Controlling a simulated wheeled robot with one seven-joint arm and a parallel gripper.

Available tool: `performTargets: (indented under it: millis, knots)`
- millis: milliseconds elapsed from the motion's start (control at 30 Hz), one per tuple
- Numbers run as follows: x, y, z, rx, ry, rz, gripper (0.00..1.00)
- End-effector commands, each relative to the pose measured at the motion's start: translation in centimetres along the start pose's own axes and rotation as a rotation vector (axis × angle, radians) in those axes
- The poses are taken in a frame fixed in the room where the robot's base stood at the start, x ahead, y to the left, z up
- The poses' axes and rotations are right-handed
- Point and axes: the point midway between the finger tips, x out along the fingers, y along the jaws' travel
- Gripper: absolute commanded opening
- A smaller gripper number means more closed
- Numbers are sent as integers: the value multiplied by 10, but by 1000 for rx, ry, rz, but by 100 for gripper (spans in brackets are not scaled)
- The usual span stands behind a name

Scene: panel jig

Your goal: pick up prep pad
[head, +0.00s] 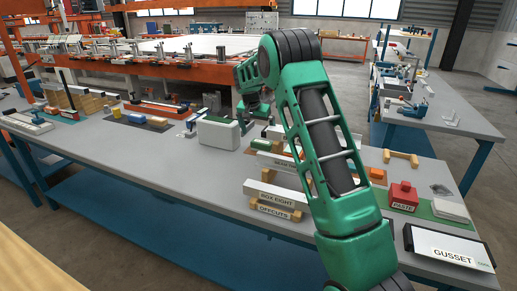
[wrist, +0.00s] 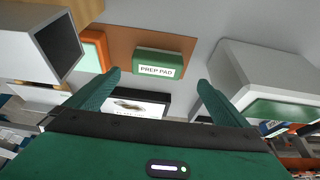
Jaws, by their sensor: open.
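The prep pad (wrist: 157,63) is a green block with a white label reading PREP PAD. In the wrist view it lies on a brown mat (wrist: 122,40), just beyond my fingertips and roughly centred between them. In the head view a small green block (head: 262,144) beside the white box appears to be the same pad, partly hidden by my arm. My gripper (wrist: 158,82) is open, with a green finger on each side and nothing between them. In the head view my gripper (head: 252,112) hangs above the bench, partly hidden behind my arm.
A white box (head: 219,132) stands close to the pad; a large white box shows right of my gripper in the wrist view (wrist: 265,70). An orange block (wrist: 95,48) and a grey hollow tube (wrist: 50,45) are at the left. Labelled boards (head: 270,195) lie nearer the bench front.

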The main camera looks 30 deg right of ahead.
Motion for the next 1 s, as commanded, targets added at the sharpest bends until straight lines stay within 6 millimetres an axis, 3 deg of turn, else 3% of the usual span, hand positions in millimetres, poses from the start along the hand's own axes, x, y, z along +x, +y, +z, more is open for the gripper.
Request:
performTargets:
  millis: [100, 367, 633, 900, 933, 1000]
  knots:
    - [19, 2, -1, 2, -2, 3, 100]
    - [36, 4, -1, 3, -1, 3, 100]
    - [72, 6, -2, 4, -1, 2, 100]
    - [78, 5, -2, 4, 1, 1, 100]
    - [78, 5, -2, 3, 1, 1, 98]
    - [78, 5, -2, 3, 0, 1, 81]
